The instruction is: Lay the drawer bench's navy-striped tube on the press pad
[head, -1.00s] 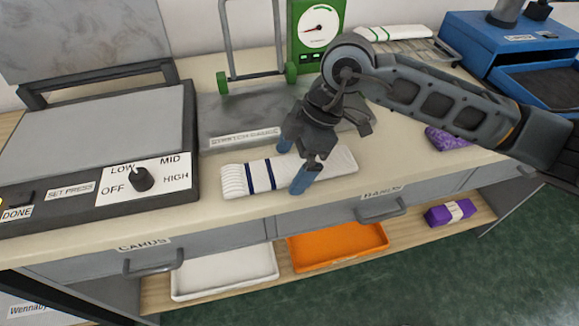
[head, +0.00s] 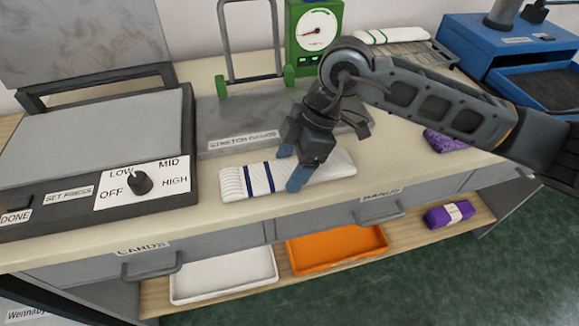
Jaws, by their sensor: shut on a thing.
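The white tube with navy stripes (head: 240,181) lies on the bench top, in front of the grey stretch gauge. My gripper (head: 290,172) points down over it with its blue fingertips on either side of the tube, just right of the stripes. The fingers are shut on the tube, which appears to rest on the bench still. The set press stands open at the left, its flat grey pad (head: 95,135) bare and its lid raised behind. Part of the tube is hidden behind my gripper.
The press's dial panel (head: 142,182) faces front. The stretch gauge (head: 240,125) with a green dial stands behind the tube. A purple piece (head: 445,142), a green-striped white tube (head: 390,34) and a blue machine (head: 510,50) are right. White (head: 225,278) and orange (head: 335,250) trays sit below.

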